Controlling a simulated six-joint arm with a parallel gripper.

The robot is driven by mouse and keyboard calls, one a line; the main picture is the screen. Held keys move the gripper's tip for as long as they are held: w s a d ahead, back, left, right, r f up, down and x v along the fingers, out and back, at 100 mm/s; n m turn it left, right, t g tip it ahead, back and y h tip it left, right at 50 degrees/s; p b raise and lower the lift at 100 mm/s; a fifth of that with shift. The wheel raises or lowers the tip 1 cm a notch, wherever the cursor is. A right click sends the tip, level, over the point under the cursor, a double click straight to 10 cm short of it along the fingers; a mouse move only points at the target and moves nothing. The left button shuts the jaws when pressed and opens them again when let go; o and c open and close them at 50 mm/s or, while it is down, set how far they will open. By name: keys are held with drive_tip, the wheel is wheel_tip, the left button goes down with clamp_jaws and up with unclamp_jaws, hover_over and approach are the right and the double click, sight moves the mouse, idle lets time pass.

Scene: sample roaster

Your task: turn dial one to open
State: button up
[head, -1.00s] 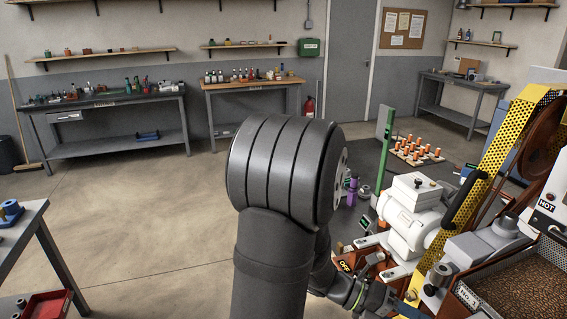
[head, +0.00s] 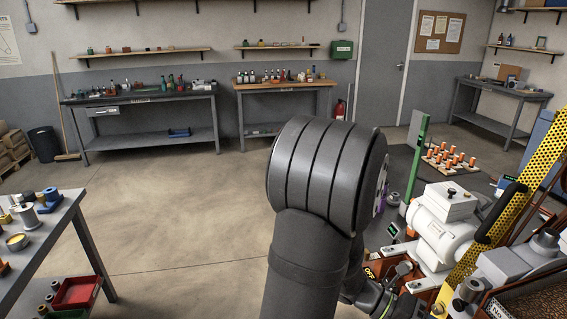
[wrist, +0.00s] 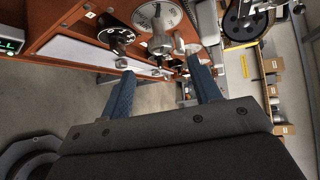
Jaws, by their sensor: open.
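In the wrist view, a reddish-brown panel (wrist: 60,42) carries a black dial (wrist: 118,36) with white marks on the left and a larger silver dial (wrist: 157,16) with a printed scale beside it. I cannot read which is dial one. My gripper (wrist: 157,70) has its two blue fingers apart and nothing between them. The left fingertip is close below the black dial; contact cannot be told. The right fingertip is near a pale metal knob (wrist: 186,46). In the head view my arm hides the dials and gripper fingers; an OFF label (head: 369,272) shows beside it.
A green-lit display (wrist: 10,42) is at the panel's left end. In the head view, a white motor housing (head: 440,222) and a yellow perforated guard (head: 508,205) stand right of my arm. Open floor (head: 180,210) lies to the left, with a bench (head: 75,215) at the edge.

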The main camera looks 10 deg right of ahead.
drive_tip(key=shift+c, duration=0.5)
drive_tip(key=c, duration=0.3)
drive_tip(key=shift+s+f, duration=0.15)
drive_tip(key=shift+s, duration=0.15)
drive_tip(key=c, duration=0.4)
drive_tip(key=s+n+h, duration=0.1)
drive_tip(key=s+f+n+t+h, duration=0.1)
drive_tip(key=h, duration=0.1)
drive_tip(key=a+f+n+h, duration=0.1)
drive_tip(key=n, duration=0.1)
drive_tip(key=shift+s+t+h, duration=0.3)
drive_tip(key=shift+s, duration=0.1)
clamp_jaws()
drive_tip(key=shift+d+f+n+t+h, duration=0.35)
drive_tip(key=shift+d+n+t, duration=0.35)
drive_tip(key=shift+d, duration=0.15)
drive_tip(key=shift+d+f+n+t+h, duration=0.3)
drive_tip(key=shift+d+n+t, duration=0.35)
drive_tip(key=shift+d, duration=0.25)
drive_tip(key=shift+d+f+n+t+h, duration=0.3)
drive_tip(key=shift+d+n+t, duration=0.25)
drive_tip(key=shift+d+t, duration=0.25)
